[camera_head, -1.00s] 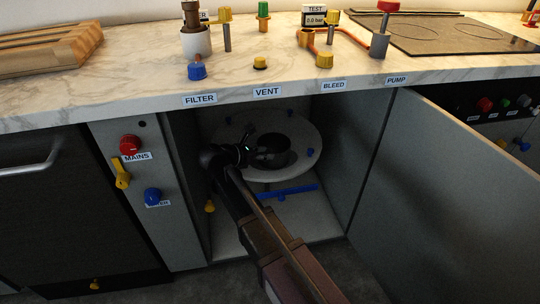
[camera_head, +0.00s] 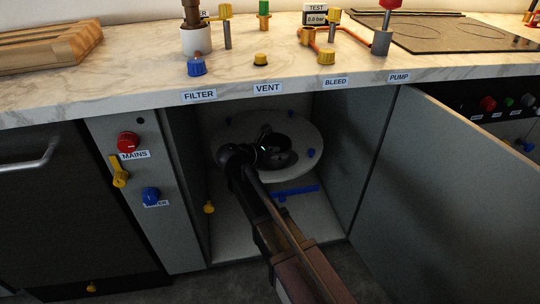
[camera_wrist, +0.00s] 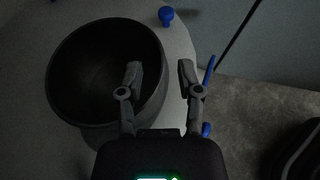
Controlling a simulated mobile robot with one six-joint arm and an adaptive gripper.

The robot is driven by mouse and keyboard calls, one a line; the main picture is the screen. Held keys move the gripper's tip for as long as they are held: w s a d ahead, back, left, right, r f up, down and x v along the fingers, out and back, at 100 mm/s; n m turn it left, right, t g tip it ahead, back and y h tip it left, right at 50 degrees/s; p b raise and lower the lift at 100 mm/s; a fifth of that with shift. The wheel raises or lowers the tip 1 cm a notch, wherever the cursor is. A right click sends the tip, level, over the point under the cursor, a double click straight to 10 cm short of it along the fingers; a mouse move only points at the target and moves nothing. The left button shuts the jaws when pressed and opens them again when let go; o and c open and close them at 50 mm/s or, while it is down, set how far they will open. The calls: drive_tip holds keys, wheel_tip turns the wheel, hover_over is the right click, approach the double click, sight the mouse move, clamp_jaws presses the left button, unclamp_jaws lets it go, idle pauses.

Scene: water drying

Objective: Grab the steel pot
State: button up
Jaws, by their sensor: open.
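The steel pot (camera_head: 301,153) is a dark round pot inside the open cabinet, on a pale round shelf (camera_head: 309,136). In the wrist view the pot (camera_wrist: 88,75) fills the left side, its mouth facing up and looking empty. My gripper (camera_head: 272,143) is at the pot, partly covering it in the head view. In the wrist view my gripper (camera_wrist: 160,74) is open. Its left finger overlaps the pot's right rim and its right finger is outside the pot, over the shelf. The pot's wall appears to lie between them; I cannot tell whether either finger touches it.
Blue knobs (camera_wrist: 166,15) stand on the shelf near the pot. A blue lever (camera_head: 296,190) lies below the shelf. The cabinet's open door (camera_head: 450,200) stands at the right, a panel with MAINS knobs at the left, and the marble counter (camera_head: 130,90) above.

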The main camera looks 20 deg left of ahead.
drive_tip(key=shift+x, duration=1.15)
clamp_jaws()
